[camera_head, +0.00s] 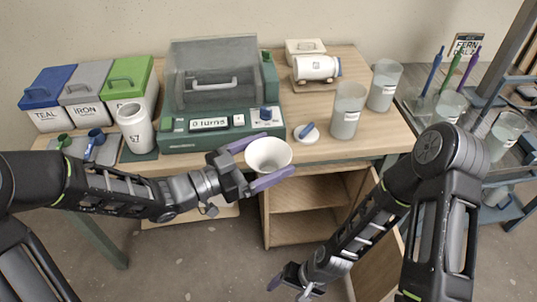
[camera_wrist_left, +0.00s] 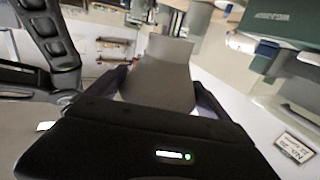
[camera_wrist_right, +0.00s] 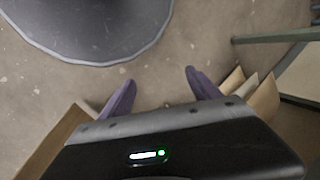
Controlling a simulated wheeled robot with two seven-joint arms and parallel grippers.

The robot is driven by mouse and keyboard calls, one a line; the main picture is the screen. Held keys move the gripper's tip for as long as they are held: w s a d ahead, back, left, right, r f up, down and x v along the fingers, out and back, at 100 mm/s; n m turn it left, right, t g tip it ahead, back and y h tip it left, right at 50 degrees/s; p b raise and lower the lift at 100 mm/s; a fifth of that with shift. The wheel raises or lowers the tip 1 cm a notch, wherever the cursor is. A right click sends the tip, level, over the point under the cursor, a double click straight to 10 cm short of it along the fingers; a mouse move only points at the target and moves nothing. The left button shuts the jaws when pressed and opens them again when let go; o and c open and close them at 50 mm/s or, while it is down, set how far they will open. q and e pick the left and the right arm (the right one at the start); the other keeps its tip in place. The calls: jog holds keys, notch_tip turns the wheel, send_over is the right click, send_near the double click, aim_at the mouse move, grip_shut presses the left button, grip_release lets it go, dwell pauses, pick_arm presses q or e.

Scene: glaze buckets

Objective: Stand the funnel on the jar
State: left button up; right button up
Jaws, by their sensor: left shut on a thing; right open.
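A white cup-shaped piece with a wide open rim, which I take for the funnel (camera_head: 268,152), is between the purple fingers of my left gripper (camera_head: 279,157). It is held in front of the bench's front edge, with its opening facing up. In the left wrist view the funnel (camera_wrist_left: 160,75) looks grey and tapered. My right gripper (camera_head: 283,282) is low over the floor, open and empty in the right wrist view (camera_wrist_right: 160,80).
A green machine (camera_head: 212,90) fills the bench middle. Blue, grey and green-lidded bins (camera_head: 128,83) stand left of it. A white jar (camera_head: 316,67) lies sideways on a stand behind. A round white piece with a blue handle (camera_head: 307,132) lies near the edge. Open shelves (camera_head: 310,192) are below.

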jog(key=shift+s+f+n, duration=0.2)
jog(key=shift+s+n, duration=0.35)
jog(key=shift+s, duration=0.05)
jog(key=shift+s+f+n, duration=0.15)
jog(key=shift+s+n, duration=0.4)
jog(key=shift+s, duration=0.05)
jog(key=shift+t, duration=0.3)
